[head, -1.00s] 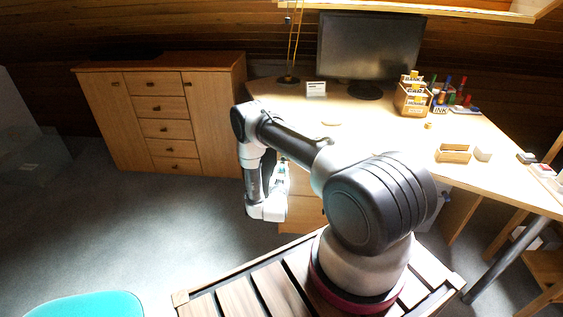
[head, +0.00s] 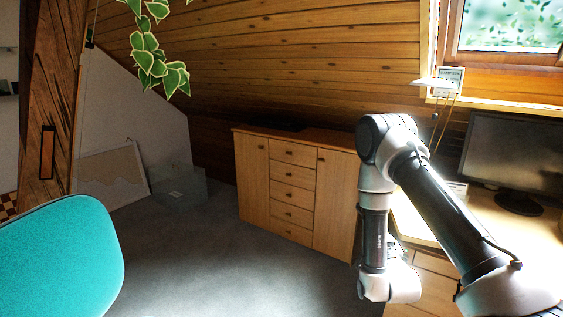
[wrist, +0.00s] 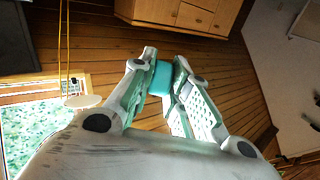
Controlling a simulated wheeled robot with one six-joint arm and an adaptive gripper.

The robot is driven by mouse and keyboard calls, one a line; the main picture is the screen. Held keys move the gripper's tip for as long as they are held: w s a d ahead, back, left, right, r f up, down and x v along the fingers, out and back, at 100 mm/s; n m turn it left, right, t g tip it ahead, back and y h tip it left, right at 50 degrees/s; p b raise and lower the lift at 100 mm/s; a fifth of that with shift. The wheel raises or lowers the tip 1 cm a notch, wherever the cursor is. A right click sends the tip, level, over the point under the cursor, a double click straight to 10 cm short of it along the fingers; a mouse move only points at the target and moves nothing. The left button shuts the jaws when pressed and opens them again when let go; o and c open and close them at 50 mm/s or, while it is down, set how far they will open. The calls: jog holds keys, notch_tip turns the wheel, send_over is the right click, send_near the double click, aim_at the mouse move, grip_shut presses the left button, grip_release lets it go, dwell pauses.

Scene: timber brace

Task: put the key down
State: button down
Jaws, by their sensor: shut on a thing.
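My gripper (wrist: 163,78) is in the wrist view, its two pale fingers closed around a small teal piece. This teal piece (wrist: 160,77) sits between the fingertips and is taken to be the key. Only a short block of it shows, so its full shape cannot be told. In the head view my gripper is mostly hidden by my own arm, near the cabinet's right side.
A wooden cabinet (head: 291,188) with drawers stands by the panelled wall. The desk with a monitor (head: 516,155) is at the right. A teal chair (head: 65,258) is at the lower left. Grey floor (head: 225,265) is open between chair and cabinet.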

jog(key=s+a+r, duration=0.2)
jog(key=s+r, duration=0.2)
jog(key=r, duration=0.2)
jog(key=shift+r+y, duration=0.3)
jog(key=shift+r, duration=0.05)
jog(key=shift+d, duration=0.1)
dwell(0.5)
